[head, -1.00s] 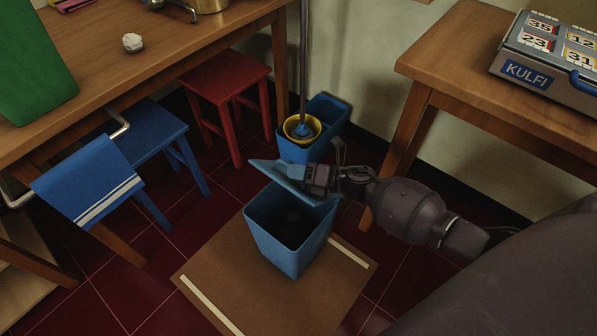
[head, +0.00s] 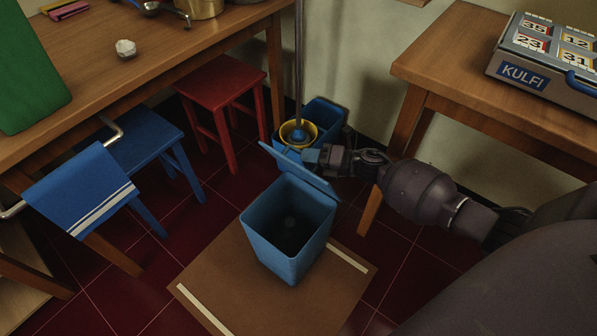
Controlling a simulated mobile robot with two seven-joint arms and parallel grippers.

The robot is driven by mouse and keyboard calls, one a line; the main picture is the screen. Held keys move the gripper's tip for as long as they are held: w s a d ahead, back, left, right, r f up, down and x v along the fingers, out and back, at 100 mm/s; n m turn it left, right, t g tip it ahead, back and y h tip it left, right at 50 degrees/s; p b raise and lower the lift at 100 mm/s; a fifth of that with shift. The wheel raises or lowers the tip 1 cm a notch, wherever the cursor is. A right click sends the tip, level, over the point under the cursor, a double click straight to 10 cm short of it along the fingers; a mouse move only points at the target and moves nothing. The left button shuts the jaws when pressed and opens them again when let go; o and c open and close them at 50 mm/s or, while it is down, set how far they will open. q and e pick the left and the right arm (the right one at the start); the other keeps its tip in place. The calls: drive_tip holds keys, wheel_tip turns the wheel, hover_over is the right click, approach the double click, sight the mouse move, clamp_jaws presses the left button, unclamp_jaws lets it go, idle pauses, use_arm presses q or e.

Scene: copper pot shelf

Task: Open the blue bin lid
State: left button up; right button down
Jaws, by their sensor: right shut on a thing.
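The blue bin (head: 283,246) stands upright on a brown mat (head: 215,283), and its dark inside shows from above. Its blue lid (head: 297,171) is raised at the back of the bin, tilted up steeply and leaning back. My right gripper (head: 318,160) is behind the lid's upper right part and shut on the lid; its fingertips are partly hidden by the lid. My left gripper is not in view.
Behind the lid stand a blue bucket (head: 323,117) and a yellow ring-shaped piece (head: 311,132) around a pole. A red stool (head: 219,83), a blue stool (head: 146,141) and a wooden table stand left. Another wooden table (head: 470,60) stands right.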

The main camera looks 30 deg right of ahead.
drive_tip(key=shift+w+d+r+m+y+b, duration=0.15)
drive_tip(key=shift+w+d+m, duration=0.15)
drive_tip(key=shift+d, duration=0.35)
drive_tip(key=shift+w+d+r+m+y+b, duration=0.15)
drive_tip(key=shift+d+m, duration=0.25)
drive_tip(key=shift+d, duration=0.2)
drive_tip(key=shift+f, duration=0.1)
drive_tip(key=c, duration=1.2)
unclamp_jaws()
drive_tip(key=shift+o, duration=0.2)
drive_tip(key=p+v, duration=0.1)
drive_tip(key=v, duration=0.6)
drive_tip(key=shift+s, duration=0.25)
drive_tip(key=shift+d, duration=0.1)
